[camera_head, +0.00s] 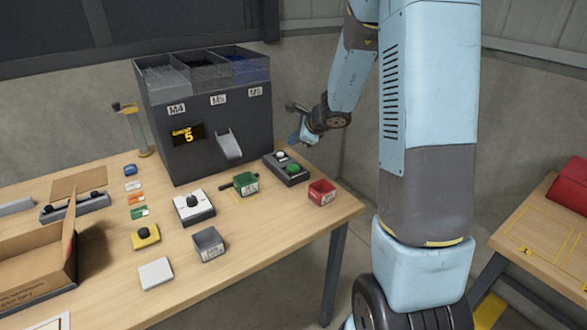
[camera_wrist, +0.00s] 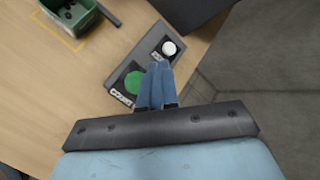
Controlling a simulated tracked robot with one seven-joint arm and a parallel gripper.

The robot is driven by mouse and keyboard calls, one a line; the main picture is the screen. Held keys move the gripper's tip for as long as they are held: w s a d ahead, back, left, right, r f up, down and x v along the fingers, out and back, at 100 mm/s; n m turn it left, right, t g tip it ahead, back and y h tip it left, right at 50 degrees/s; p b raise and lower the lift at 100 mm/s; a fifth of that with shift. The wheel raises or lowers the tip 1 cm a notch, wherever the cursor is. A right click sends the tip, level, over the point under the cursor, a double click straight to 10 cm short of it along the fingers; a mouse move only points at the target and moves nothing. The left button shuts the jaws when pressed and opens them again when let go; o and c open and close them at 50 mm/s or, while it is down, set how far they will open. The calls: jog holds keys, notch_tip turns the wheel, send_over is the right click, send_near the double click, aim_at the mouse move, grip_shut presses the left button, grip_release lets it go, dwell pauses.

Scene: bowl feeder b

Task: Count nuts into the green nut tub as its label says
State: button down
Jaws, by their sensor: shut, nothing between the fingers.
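The green nut tub (camera_head: 245,184) stands on the table in front of the feeder, with a white label too small to read. In the wrist view the green tub (camera_wrist: 47,27) is at the top left, with several dark pieces inside. My gripper (camera_head: 294,137) is empty and its blue fingers are together. In the wrist view the closed fingertips (camera_wrist: 160,67) are over the button box (camera_wrist: 149,60), between its green button (camera_wrist: 132,82) and white button (camera_wrist: 169,47). I cannot tell whether they touch it. The dark feeder (camera_head: 215,125) has bins marked M4, M5 and M6, and its display (camera_head: 187,135) shows 5.
A chute (camera_head: 229,145) projects from the feeder. A red tub (camera_head: 321,192) stands right of the green one; a grey tub (camera_head: 209,245) is nearer.

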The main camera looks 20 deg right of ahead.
aim_at(295, 169)
jog(key=shift+f, duration=3.6)
jog(key=shift+f, duration=0.15)
jog(key=shift+f, duration=0.2)
jog(key=shift+f, duration=0.4)
jog(key=shift+r, duration=0.85)
jog(key=shift+r, duration=2.5)
